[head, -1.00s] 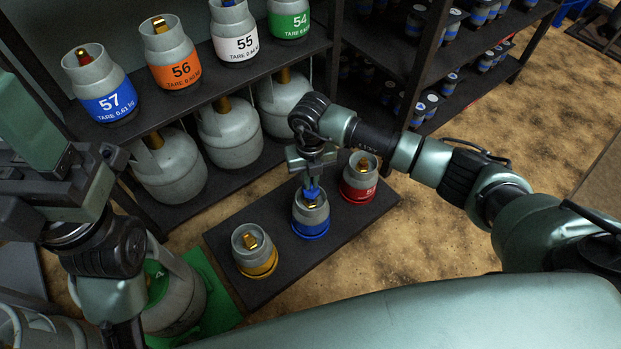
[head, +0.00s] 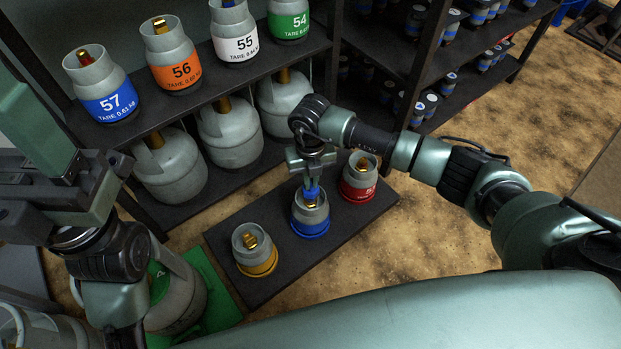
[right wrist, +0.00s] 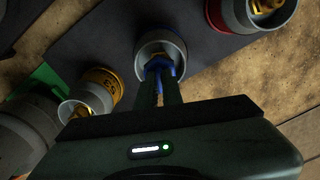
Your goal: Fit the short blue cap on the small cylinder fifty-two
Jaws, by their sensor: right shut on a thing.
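The small cylinder with the blue band (head: 310,215) stands upright in the middle of the dark board, in a blue ring; I take it for fifty-two, though its number is not readable. My right gripper (head: 311,186) points down over its collar and is shut on the short blue cap (head: 312,194). In the right wrist view the blue cap (right wrist: 160,68) is between the fingers, at the mouth of the grey collar (right wrist: 174,44). I cannot tell whether it touches the brass valve. My left gripper (head: 70,190) is at the left edge; its fingertips are not clear.
A yellow-banded cylinder (head: 254,250) and a red-banded cylinder (head: 358,178) stand on the same dark board (head: 285,275), either side of the blue one. A shelf with several numbered cylinders, such as 57 (head: 105,95), stands behind. A green platform (head: 215,300) lies at lower left.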

